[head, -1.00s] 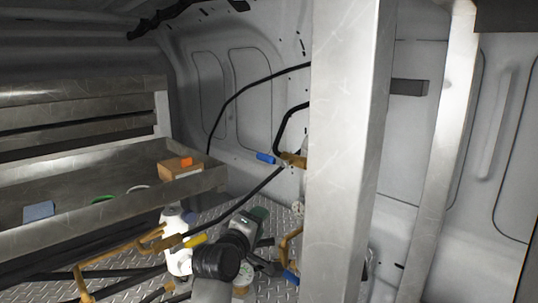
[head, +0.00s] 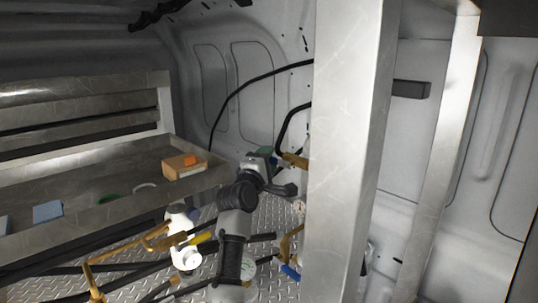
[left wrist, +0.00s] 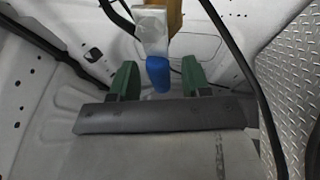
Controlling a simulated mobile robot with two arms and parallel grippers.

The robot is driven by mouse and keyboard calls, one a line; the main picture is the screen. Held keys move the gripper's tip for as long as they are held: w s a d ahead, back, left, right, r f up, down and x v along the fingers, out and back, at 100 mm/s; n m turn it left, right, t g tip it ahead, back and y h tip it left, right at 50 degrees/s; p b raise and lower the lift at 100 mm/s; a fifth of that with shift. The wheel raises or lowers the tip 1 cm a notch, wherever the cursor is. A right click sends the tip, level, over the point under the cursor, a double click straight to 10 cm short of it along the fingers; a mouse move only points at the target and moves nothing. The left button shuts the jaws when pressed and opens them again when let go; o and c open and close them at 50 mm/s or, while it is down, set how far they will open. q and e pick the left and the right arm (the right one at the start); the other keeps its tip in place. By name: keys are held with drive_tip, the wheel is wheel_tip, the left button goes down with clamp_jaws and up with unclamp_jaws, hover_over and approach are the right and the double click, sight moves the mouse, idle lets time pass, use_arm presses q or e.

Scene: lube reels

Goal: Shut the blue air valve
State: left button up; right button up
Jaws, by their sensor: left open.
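The blue air valve's handle (left wrist: 157,73) shows in the left wrist view, at the end of a metal lever plate (left wrist: 151,30) on a brass body. In the head view the brass valve body (head: 294,160) sits by the rear wall, left of the big post; its blue handle is hidden behind my left gripper (head: 263,160). In the left wrist view my left gripper's green fingers (left wrist: 158,80) are open. The blue handle appears between them, with a gap on each side. I cannot tell how deep it sits between them. My right gripper is not in view.
A broad metal post (head: 346,150) stands right of the valve. A metal shelf (head: 110,213) with an orange-topped box (head: 184,168) is at left. A yellow handle (head: 201,238) and another blue handle (head: 290,272) are lower down. Black hoses run along the wall and floor.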

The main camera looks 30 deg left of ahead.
use_arm(q)
drive_tip(key=shift+w+r, duration=0.1)
drive_tip(key=shift+w, duration=0.4)
clamp_jaws()
